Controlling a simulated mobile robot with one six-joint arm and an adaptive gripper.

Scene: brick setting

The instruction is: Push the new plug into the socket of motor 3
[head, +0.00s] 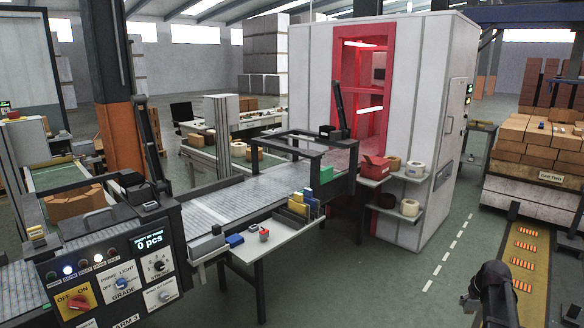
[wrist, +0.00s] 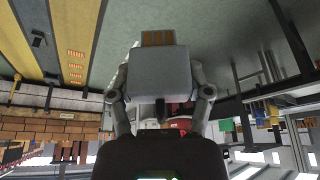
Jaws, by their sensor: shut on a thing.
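My gripper (wrist: 160,94) is shut on a grey block-shaped plug (wrist: 158,74) in the wrist view. One finger grips each side of it. The plug has orange-brown strips (wrist: 158,39) on its far end, pointing away from my gripper. The wrist view is upside down, with floor at the top. In the head view only a dark part of my arm shows at the lower right; the gripper and plug are out of sight. I cannot make out motor 3 or its socket in either view.
A control panel (head: 112,262) marked ARM 3 stands at the lower left. A conveyor (head: 235,195) runs to a white cabin (head: 305,75). A small table (head: 282,236) holds bins and small parts. A yellow floor strip (head: 521,250) lies at the right. Green floor between is open.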

